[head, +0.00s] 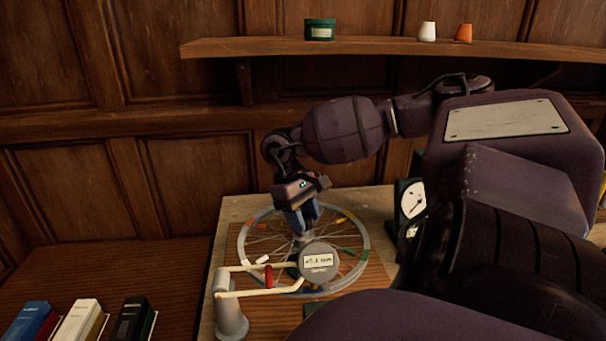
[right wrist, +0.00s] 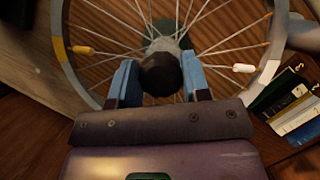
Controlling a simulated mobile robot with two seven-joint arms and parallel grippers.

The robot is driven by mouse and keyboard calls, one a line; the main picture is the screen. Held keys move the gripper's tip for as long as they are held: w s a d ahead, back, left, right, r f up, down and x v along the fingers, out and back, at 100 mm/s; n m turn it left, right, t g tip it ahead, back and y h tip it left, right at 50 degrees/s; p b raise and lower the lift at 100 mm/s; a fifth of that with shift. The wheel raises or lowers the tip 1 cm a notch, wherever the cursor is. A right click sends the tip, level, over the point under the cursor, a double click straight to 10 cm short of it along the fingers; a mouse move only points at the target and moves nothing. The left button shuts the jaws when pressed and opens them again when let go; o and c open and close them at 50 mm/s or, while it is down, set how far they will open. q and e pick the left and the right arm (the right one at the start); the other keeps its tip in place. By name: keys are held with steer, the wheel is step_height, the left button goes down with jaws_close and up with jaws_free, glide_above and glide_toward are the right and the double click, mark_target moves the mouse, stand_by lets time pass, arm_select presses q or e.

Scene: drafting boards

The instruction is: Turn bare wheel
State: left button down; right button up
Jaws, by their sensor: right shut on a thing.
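The bare wheel (head: 364,240) lies flat on the wooden bench, a grey rim with thin spokes and coloured patches. It also shows in the right wrist view (right wrist: 67,62). My right gripper (head: 303,222) reaches down over the wheel's middle. In the right wrist view its blue fingers (right wrist: 160,78) are shut on a dark round knob (right wrist: 160,74) at the hub. A round grey gauge (head: 319,275) in front reads about +1.4 mm, though the digits are small. It hides part of the hub and near spokes. My left gripper is not in view.
A grey post (head: 230,309) with cream arms and a red grip (head: 268,276) stands at the bench's front left. A dial clock (head: 411,200) stands right of the wheel. Books (head: 80,320) lie at lower left. A shelf (head: 380,47) holds a green tin and two small cups.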

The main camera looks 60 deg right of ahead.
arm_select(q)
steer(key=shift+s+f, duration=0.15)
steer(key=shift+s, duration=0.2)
arm_select(e)
steer(key=o, duration=1.3)
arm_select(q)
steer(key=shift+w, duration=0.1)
arm_select(e)
steer(key=shift+w+r, duration=0.25)
steer(key=shift+r, duration=0.35)
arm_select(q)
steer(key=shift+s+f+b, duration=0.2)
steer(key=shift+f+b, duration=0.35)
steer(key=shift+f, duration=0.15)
arm_select(e)
steer(key=v, duration=0.9)
steer(key=shift+w+r, duration=0.15)
steer(key=shift+r, duration=0.15)
